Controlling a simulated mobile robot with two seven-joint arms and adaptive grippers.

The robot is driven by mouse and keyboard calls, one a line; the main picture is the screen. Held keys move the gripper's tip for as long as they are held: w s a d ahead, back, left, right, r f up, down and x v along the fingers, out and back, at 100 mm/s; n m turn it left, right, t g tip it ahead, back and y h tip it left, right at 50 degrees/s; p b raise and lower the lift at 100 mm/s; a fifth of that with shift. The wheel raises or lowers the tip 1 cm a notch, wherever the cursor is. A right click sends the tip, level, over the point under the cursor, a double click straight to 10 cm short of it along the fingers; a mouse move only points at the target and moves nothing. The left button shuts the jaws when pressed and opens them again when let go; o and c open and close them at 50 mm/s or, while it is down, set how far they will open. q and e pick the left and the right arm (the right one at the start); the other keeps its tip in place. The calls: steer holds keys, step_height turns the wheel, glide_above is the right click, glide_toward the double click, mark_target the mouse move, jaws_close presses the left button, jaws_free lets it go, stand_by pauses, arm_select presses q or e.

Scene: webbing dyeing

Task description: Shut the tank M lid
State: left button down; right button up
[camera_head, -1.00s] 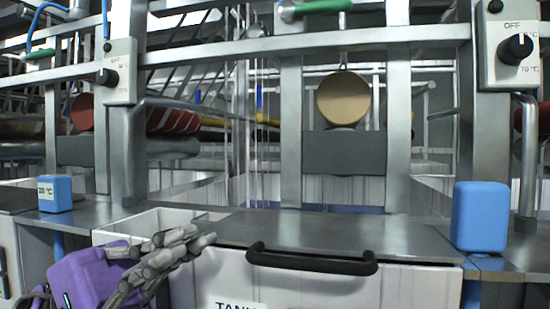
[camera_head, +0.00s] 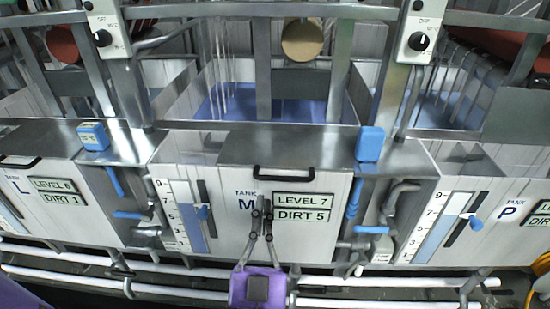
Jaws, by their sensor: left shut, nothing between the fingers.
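Tank M (camera_head: 330,228) is the white tank in the middle, with its name and level plates on the front. Its grey metal lid (camera_head: 310,143) lies flat over the front part of the top, with a black handle (camera_head: 284,172) along its front edge. An uncovered gap (camera_head: 190,145) shows left of the lid. My left gripper (camera_head: 262,203), with a purple body, points up in front of the tank's front face, below the handle. Its fingers are together and empty. I cannot tell whether they touch the tank. My right gripper is out of view.
Tank L (camera_head: 50,205) stands left and tank P (camera_head: 495,215) right. Blue boxes (camera_head: 369,144) (camera_head: 93,136) stand on the metal top between tanks. Blue-handled valves (camera_head: 353,198) project beside tank M. White pipes (camera_head: 390,282) run low along the front.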

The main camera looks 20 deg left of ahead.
arm_select(q)
steer(key=w+a+r+n+p, duration=0.1)
steer(key=w+r+p, duration=0.2)
steer(key=w+r, duration=0.35)
steer(key=shift+g, duration=0.3)
steer(key=f, duration=0.2)
steer(key=w+f, duration=0.1)
steer(key=f, duration=0.1)
steer(key=w+f+b, duration=0.1)
steer(key=shift+w+a+f, duration=0.1)
steer(key=shift+a+f, duration=0.2)
steer(key=shift+f, duration=0.2)
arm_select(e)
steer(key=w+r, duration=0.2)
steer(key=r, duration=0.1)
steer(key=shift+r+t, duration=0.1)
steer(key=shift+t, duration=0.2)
